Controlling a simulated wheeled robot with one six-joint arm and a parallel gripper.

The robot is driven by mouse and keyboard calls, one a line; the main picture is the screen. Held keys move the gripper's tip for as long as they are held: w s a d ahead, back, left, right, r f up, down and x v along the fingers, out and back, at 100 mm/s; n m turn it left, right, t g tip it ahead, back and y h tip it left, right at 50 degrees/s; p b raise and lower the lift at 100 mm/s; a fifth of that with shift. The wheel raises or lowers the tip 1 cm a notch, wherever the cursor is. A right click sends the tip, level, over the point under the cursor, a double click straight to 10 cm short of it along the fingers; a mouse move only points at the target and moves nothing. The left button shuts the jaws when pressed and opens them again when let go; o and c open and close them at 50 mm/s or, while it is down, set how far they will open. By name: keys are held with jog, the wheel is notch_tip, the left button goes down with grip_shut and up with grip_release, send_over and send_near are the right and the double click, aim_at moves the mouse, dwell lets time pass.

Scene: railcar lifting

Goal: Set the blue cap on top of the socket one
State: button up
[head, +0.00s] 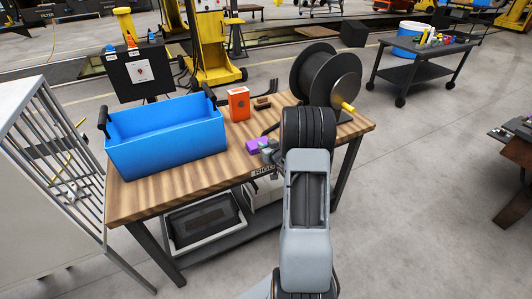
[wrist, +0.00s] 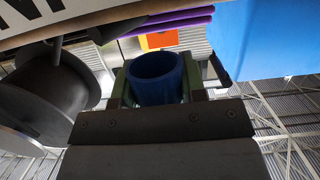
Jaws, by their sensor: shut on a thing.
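A blue cap (wrist: 155,78), round and hollow with its open end towards the camera, is held between the two fingers of my gripper (wrist: 160,85) in the wrist view. In the head view my gripper (head: 271,150) is small and partly hidden by my own arm, at the front edge of the wooden bench; the cap cannot be made out there. I cannot tell which thing is socket one. A dark panel box (head: 135,74) with small blue and orange pieces on top stands behind the bench.
The wooden bench (head: 168,188) bears a large blue bin (head: 165,150), an orange box (head: 239,104), a purple item (head: 257,145) and a black cable reel (head: 325,78). A grey rack (head: 50,160) stands at left, a dark cart (head: 425,70) at back right.

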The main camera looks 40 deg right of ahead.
jog(key=shift+f, duration=1.65)
jog(key=shift+f, duration=0.15)
jog(key=o, duration=0.9)
